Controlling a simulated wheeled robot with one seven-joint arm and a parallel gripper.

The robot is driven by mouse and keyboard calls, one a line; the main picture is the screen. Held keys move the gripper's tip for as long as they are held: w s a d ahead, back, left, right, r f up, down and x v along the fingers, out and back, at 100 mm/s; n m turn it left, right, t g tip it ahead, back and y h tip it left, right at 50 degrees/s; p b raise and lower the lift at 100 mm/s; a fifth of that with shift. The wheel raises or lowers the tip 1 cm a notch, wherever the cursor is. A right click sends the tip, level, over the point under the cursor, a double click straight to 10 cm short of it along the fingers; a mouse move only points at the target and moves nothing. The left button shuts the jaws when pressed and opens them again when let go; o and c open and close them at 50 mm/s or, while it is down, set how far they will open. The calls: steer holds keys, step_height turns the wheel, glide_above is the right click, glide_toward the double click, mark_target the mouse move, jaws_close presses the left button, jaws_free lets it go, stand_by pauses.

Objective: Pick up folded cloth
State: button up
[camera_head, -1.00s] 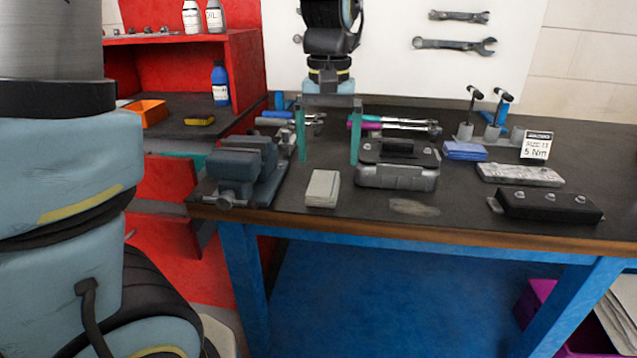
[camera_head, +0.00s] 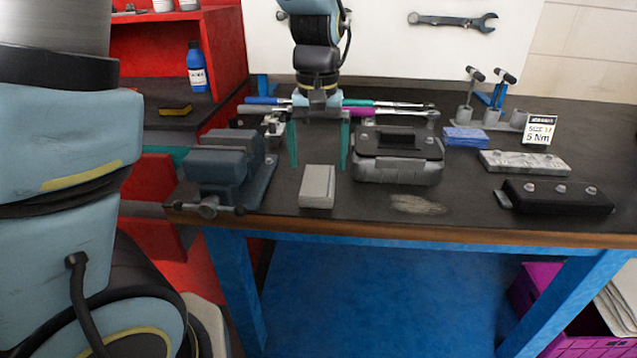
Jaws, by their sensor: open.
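A flat blue piece (camera_head: 465,137) further back right also looks layered; I cannot tell for sure which is cloth. My gripper (camera_head: 318,168) points down with its two green fingers spread and nothing between them. In the picture it is just above and behind the grey piece, with one finger to each side of it. The exact height gap cannot be told.
A dark vise (camera_head: 230,170) stands close on the left, a grey case (camera_head: 398,158) close on the right. Long-handled tools (camera_head: 390,109) lie behind the gripper. A black block with knobs (camera_head: 555,196) and a grey plate (camera_head: 524,162) are further right. Bare bench (camera_head: 455,215) lies in front.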

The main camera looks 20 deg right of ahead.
mark_target(319, 180)
steer(key=shift+d+f+p, duration=0.15)
steer(key=shift+f+p, duration=0.3)
steer(key=shift+f, duration=1.85)
steer(key=c, duration=1.1)
step_height(319, 180, up, 10)
steer(key=shift+r+b, duration=0.1)
steer(key=shift+b, duration=0.55)
